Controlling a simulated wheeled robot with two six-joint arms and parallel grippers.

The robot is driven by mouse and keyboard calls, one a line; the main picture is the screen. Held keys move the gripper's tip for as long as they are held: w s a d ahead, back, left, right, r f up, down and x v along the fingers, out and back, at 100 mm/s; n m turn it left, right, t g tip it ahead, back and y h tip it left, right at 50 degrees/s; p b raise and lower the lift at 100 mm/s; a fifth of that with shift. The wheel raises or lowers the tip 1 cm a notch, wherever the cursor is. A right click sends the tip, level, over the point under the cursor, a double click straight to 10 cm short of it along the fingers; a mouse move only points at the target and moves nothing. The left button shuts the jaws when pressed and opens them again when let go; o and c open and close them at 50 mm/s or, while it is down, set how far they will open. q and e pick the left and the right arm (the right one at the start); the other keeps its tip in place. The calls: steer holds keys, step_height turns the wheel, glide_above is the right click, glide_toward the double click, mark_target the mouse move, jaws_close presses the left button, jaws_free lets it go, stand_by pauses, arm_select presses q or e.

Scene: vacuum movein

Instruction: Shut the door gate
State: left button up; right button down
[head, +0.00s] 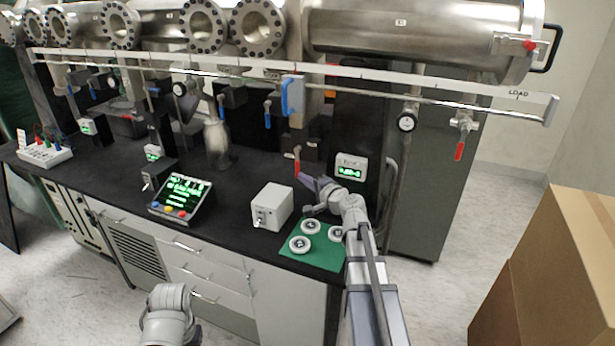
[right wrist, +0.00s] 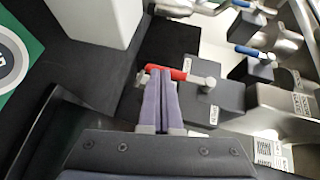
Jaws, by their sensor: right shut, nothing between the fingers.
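My right gripper (head: 308,184) is over the black bench, in front of a valve with a red lever (head: 297,160). In the right wrist view its two purple fingers (right wrist: 160,74) are together and hold nothing. The red lever (right wrist: 180,74) lies right at the fingertips there, partly behind them; I cannot tell whether they touch. It joins a dark valve block (right wrist: 212,101) with a small unreadable label. Which valve is the door gate I cannot read. My left gripper is not in view; only a grey link of that arm shows at the bottom.
A white box (head: 272,206), a control panel (head: 181,198) and a green mat (head: 315,258) with white discs are on the bench near my right arm. Valves with blue levers (head: 267,115) stand behind. A rail (head: 400,95) marked LOAD crosses above. Cardboard boxes (head: 560,265) stand at right.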

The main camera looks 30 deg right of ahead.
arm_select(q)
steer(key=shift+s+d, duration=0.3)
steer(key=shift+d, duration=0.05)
arm_select(e)
steer(key=f+v, duration=0.2)
steer(key=v, duration=1)
steer(key=shift+d, duration=0.25)
steer(key=shift+r, duration=0.1)
steer(key=s+a+f+n+g+y+p, duration=0.1)
steer(key=a+f+n+g+y, duration=0.2)
steer(key=a, duration=0.6)
steer(key=s+a+f+n+g+p, duration=0.1)
steer(key=s+a+f+n+g, duration=0.15)
steer(key=a+n, duration=0.45)
steer(key=s+a+f+n+g+y+p, duration=0.15)
steer(key=a+f+g, duration=0.25)
steer(key=a, duration=0.6)
arm_select(q)
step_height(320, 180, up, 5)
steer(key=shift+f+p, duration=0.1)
steer(key=shift+p, duration=0.55)
arm_select(e)
steer(key=s+a+f+n+g+h, duration=0.2)
steer(key=s+a+n+g+h, duration=0.1)
steer(key=s, duration=0.3)
steer(key=s+a+f+n+g+h, duration=0.2)
steer(key=s+a+n+g+h, duration=0.2)
steer(key=s, duration=0.3)
steer(key=shift+f+n+h, duration=0.2)
steer(key=shift+n+h, duration=0.25)
